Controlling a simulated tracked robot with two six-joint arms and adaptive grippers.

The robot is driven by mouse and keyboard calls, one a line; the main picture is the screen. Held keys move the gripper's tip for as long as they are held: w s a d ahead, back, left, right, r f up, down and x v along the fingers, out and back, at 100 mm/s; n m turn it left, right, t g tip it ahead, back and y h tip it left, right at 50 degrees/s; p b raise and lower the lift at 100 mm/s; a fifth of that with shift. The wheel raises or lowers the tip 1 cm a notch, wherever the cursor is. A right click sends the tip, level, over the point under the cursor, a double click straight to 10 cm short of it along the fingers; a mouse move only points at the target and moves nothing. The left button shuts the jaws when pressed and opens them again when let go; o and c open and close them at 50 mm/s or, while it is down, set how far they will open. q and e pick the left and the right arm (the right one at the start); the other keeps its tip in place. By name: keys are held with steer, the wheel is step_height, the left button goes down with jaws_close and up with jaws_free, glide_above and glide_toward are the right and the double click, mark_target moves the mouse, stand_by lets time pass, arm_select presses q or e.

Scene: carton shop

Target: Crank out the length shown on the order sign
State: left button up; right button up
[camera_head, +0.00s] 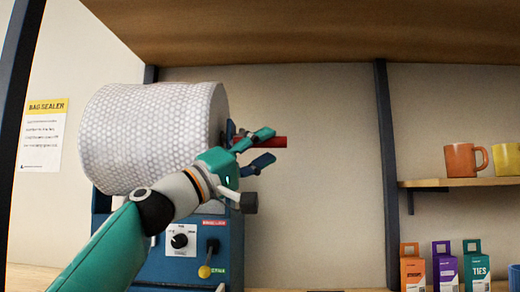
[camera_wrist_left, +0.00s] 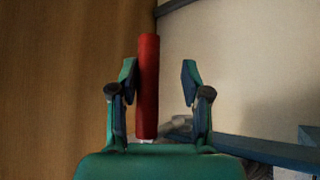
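A big roll of white bubble wrap (camera_head: 140,135) sits on a blue machine (camera_head: 225,262) in the head view. A red crank handle (camera_head: 277,142) sticks out to the right of the roll; it also shows upright in the left wrist view (camera_wrist_left: 148,85). My left gripper (camera_head: 264,148) is open at the handle, one finger on each side. In the wrist view the handle is close to the left finger, with a clear gap to the right one; I cannot tell whether it touches. The crank arm is mostly hidden behind my gripper. No order sign with a length is readable.
A yellow-headed "BAG SEALER" sheet (camera_head: 44,135) hangs on the left wall. At right, an orange mug (camera_head: 461,160) and a yellow mug (camera_head: 505,159) stand on a shelf above small boxes (camera_head: 445,266).

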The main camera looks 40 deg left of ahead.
arm_select(q)
steer(key=shift+s, duration=0.25)
